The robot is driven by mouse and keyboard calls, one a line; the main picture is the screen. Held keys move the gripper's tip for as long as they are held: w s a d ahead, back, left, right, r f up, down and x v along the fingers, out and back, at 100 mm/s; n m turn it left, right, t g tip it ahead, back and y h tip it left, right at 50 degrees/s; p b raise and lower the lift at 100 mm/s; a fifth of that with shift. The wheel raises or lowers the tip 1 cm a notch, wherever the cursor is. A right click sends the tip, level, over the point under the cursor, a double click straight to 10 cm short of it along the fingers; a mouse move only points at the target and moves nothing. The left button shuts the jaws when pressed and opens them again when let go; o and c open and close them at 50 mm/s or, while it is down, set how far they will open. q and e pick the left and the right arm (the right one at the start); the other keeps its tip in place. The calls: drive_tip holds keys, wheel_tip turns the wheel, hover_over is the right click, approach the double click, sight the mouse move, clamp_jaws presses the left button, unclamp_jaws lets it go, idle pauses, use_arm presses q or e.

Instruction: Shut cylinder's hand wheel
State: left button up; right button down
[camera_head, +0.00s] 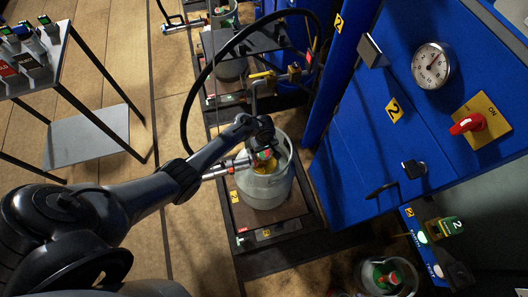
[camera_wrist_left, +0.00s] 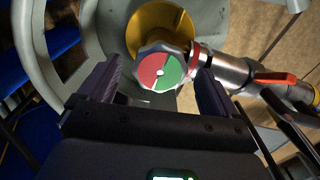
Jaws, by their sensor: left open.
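The grey gas cylinder (camera_head: 265,185) stands on a dark scale platform (camera_head: 262,232) in the head view. Its hand wheel (camera_wrist_left: 160,72), with a red and green face and pale scalloped rim, shows in the left wrist view between my left gripper's fingers. A yellow part (camera_wrist_left: 165,25) of the cylinder is behind the wheel. My left gripper (camera_wrist_left: 158,85) is open, one finger on each side of the wheel; I cannot tell whether they touch it. In the head view my left gripper (camera_head: 264,150) is over the cylinder top and partly hides the wheel. My right gripper is not in view.
A metal connector (camera_wrist_left: 228,72) with an orange-red lever (camera_wrist_left: 275,78) joins beside the wheel. A blue cabinet (camera_head: 350,150) with a dial (camera_head: 431,65) and red switch (camera_head: 467,124) stands at the right. Another scale is behind. A table (camera_head: 60,50) stands at the left.

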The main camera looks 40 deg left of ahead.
use_arm(q)
drive_tip(key=shift+f, duration=0.1)
drive_tip(key=shift+c, duration=0.2)
drive_tip(key=c, duration=1)
